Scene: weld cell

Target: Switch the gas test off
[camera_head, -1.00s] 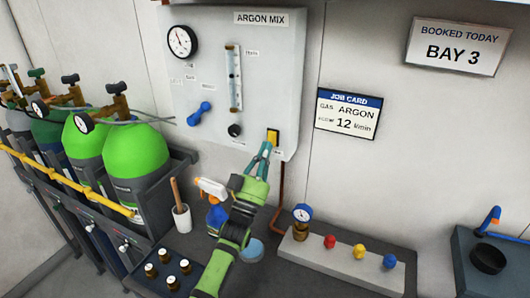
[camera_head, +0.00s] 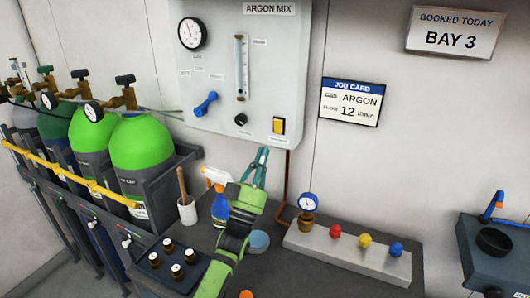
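The grey gas panel (camera_head: 222,118) marked ARGON MIX hangs on the wall. A yellow switch (camera_head: 278,125) in a dark frame sits at its lower right, with a small label below that I cannot read. I cannot tell from its face whether it is on or off. My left gripper (camera_head: 264,150) has teal fingers that point up and converge at the tips, with nothing visible between them. It is just below and left of the switch, apart from it in the picture, near the panel's lower edge. My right gripper is not in view.
The panel also has a gauge (camera_head: 191,33), a flow tube (camera_head: 241,68), a blue lever (camera_head: 206,104) and a black knob (camera_head: 240,119). A spray bottle (camera_head: 220,205) and blue round tin (camera_head: 258,242) stand close to my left arm. Green cylinders (camera_head: 141,145) are at left.

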